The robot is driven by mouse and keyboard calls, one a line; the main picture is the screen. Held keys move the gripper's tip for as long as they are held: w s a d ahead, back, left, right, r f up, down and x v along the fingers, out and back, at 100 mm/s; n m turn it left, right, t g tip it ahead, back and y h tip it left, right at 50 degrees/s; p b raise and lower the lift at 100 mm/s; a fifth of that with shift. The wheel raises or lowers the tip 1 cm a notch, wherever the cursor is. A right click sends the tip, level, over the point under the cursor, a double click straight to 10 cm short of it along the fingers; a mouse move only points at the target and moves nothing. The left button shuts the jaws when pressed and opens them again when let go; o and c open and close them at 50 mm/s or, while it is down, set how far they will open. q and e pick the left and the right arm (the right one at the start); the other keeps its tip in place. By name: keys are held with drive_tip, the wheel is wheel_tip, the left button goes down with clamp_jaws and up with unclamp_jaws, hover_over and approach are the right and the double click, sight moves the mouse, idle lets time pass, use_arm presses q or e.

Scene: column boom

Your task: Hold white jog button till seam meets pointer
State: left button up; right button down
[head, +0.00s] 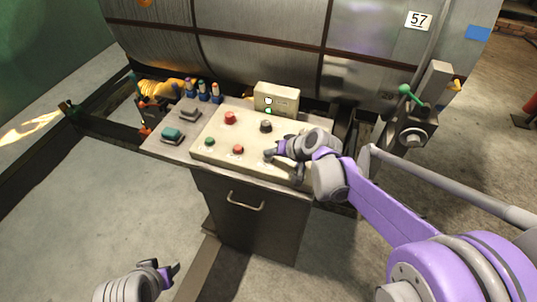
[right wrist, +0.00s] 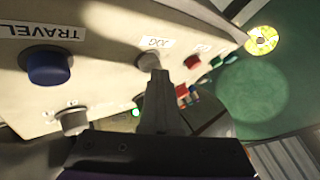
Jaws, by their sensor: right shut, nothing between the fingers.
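The white jog button (right wrist: 149,62) sits below a JOG label on the cream control panel (head: 215,150). In the right wrist view, the tips of my right gripper (right wrist: 158,76) are at this button and partly cover it. They look to touch it, but how far it is pressed I cannot tell. In the head view my right gripper (head: 270,155) is shut and empty over the panel's front right, hiding the button. My left gripper (head: 167,270) is open and empty, low at the left, away from the panel. The large metal drum (head: 270,45) has dark bands; I cannot single out the seam or pointer.
Other panel controls are near: a blue TRAVEL button (right wrist: 48,66), a red button (head: 230,118) and a green one (head: 209,142). A small box (head: 276,98) with white and green lamps stands behind. A green-knobbed lever (head: 408,93) stands right.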

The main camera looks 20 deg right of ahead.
sight(271, 158)
use_arm(q)
drive_tip(key=shift+w+r+p, duration=0.25)
drive_tip(key=shift+r+p, duration=0.2)
drive_tip(key=shift+r, duration=0.25)
use_arm(e)
drive_tip(key=shift+r, duration=0.85)
drive_tip(key=shift+r+p, duration=0.4)
drive_tip(key=shift+r, duration=0.25)
drive_tip(key=shift+w+r+p, duration=0.1)
drive_tip(key=shift+r+p, duration=0.95)
drive_tip(key=shift+r, duration=0.85)
use_arm(q)
drive_tip(key=r, duration=0.1)
drive_tip(key=w+r, duration=0.1)
drive_tip(key=r, duration=0.2)
drive_tip(key=shift+w, duration=0.35)
use_arm(e)
drive_tip(key=shift+f, duration=0.1)
use_arm(q)
drive_tip(key=shift+s, duration=0.15)
